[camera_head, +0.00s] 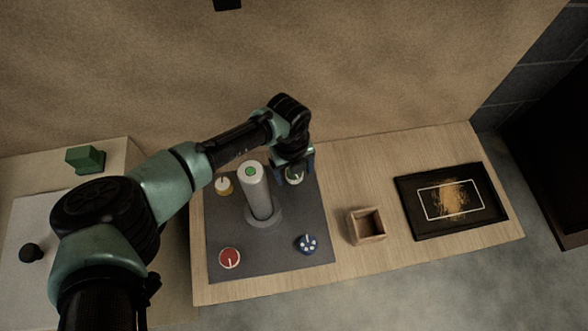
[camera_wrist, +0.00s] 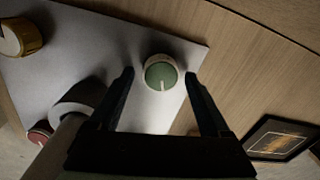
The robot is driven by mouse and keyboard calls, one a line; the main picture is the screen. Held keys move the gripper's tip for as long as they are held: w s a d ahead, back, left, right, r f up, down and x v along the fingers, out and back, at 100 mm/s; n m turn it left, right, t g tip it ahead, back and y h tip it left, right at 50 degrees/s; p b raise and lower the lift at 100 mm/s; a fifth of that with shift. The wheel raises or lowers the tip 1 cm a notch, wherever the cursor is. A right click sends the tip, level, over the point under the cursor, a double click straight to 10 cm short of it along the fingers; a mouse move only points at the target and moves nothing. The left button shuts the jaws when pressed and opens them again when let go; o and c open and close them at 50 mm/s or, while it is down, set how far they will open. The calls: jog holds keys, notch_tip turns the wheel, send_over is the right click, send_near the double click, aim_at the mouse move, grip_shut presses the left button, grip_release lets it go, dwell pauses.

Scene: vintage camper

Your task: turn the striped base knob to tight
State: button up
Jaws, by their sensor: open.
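A round green knob with a pale rim and a white pointer line sits on the grey panel (camera_head: 230,262). It shows at the back right of the panel (camera_head: 295,178) and, in the wrist view, between my fingertips (camera_wrist: 161,73). My gripper (camera_head: 294,166) is open above this knob, one finger on each side, not closed on it. Other knobs are a yellow one (camera_head: 224,187), a red one (camera_head: 229,258) and a blue one with white spots (camera_head: 307,244). I cannot make out stripes on any knob base, so I cannot tell which is the striped one.
A pale upright cylinder with a green top (camera_head: 256,190) stands mid-panel, left of my gripper. A wooden open box (camera_head: 367,226) and a black-framed picture tray (camera_head: 452,202) lie to the right. A green block (camera_head: 85,160) sits far left. The wall is close behind.

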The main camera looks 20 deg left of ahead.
notch_tip(320, 180, up, 12)
jog(key=p, duration=0.6)
jog(key=shift+s+a+r, duration=0.2)
jog(key=shift+a+r, duration=0.05)
